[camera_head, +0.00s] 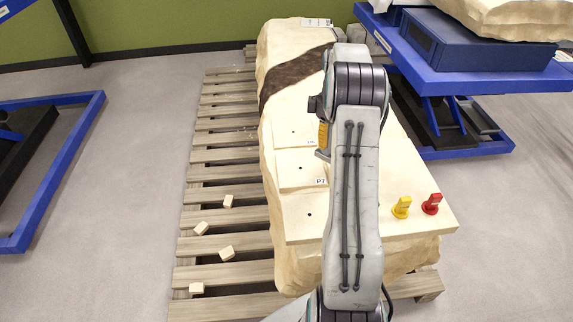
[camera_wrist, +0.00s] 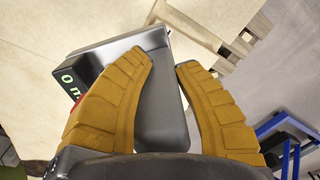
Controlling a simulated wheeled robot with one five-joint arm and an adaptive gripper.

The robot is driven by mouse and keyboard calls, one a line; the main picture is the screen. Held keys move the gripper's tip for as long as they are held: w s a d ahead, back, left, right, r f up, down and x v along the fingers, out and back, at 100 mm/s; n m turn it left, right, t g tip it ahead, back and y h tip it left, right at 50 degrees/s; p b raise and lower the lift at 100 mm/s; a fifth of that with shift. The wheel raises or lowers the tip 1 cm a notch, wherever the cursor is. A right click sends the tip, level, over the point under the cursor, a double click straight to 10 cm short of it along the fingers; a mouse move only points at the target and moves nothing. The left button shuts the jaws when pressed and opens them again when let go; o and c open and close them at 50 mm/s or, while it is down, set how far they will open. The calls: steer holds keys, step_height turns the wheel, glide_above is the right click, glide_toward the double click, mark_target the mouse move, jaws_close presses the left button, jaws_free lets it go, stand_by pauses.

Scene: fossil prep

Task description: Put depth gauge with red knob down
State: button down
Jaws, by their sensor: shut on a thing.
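The depth gauge (camera_wrist: 160,112) in the wrist view has a grey body and a dark display showing green characters at its left end. A small red part, likely its knob, shows behind the left finger. My gripper (camera_wrist: 163,60) has its two orange fingers shut on the gauge body, one on each side. In the head view my gripper (camera_head: 323,136) is over the pale block, left of my arm. A grey bit of the gauge (camera_head: 322,155) shows just below the orange finger; my arm hides the rest. Whether the gauge touches the surface below cannot be told.
The pale block (camera_head: 296,228) lies on a wooden pallet (camera_head: 217,174), with small holes and labelled plates on top. A yellow piece (camera_head: 401,207) and a red piece (camera_head: 432,204) stand at its front right. Wooden bits lie left. A blue lift table (camera_head: 480,82) stands at right.

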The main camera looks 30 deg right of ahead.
steer(key=shift+w+a+f+p, duration=0.65)
steer(key=shift+w+a+f, duration=0.6)
steer(key=shift+f, duration=0.4)
steer(key=shift+w+a+f+p, duration=0.7)
steer(key=shift+w+a+f, duration=0.5)
steer(key=shift+f, duration=0.5)
steer(key=shift+w+a+f+p, duration=0.65)
steer(key=shift+w+a+f, duration=0.45)
steer(key=shift+a+f, duration=0.45)
steer(key=shift+d+f, duration=0.15)
steer(key=shift+f, duration=0.05)
steer(key=c, duration=1)
jaws_free()
steer(key=shift+s, duration=0.1)
